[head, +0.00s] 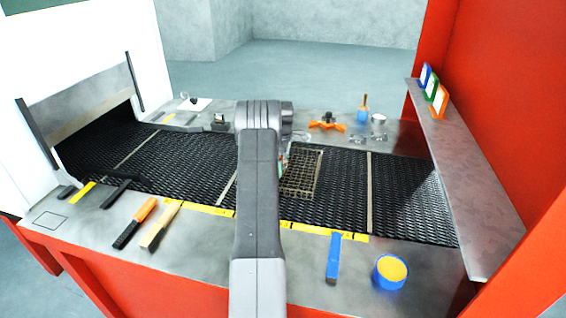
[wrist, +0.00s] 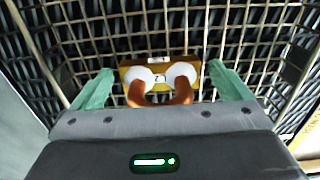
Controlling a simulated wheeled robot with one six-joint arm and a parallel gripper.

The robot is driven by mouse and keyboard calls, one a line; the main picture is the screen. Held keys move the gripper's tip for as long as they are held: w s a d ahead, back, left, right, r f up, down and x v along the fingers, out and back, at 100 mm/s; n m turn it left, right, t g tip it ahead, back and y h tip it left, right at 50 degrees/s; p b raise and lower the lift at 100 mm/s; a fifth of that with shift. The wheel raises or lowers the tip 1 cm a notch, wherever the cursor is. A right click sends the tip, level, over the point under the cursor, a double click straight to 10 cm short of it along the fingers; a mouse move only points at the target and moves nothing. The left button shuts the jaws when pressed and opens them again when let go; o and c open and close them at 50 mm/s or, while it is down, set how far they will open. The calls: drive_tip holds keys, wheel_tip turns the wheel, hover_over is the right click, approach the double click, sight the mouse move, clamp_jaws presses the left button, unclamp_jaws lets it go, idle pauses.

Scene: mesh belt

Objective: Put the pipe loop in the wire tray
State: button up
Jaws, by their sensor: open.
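The pipe loop (wrist: 160,84) shows in the wrist view as a copper bend with two white collars and a brass-coloured plate. My gripper (wrist: 160,72) is open, with one teal finger on each side of the loop and visible gaps between. The wire tray (wrist: 36,55) is beneath them, its mesh around the loop on the far side and both flanks. The loop appears to lie within the tray's rim; its contact with the mesh is hidden. In the head view the tray (head: 318,155) sits on the dark belt, partly behind my arm, which also hides the loop.
The black mesh belt (head: 400,190) runs across the table. An orange-handled tool (head: 146,209), a blue bar (head: 333,256) and a blue tub (head: 390,271) lie along the near edge. An orange clamp-like part (head: 327,125) is behind the belt. A red wall and shelf (head: 470,180) bound the right.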

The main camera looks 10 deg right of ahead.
drive_tip(key=shift+r, duration=0.15)
wheel_tip(320, 180, up, 12)
drive_tip(key=b, duration=0.3)
drive_tip(key=shift+s, duration=0.1)
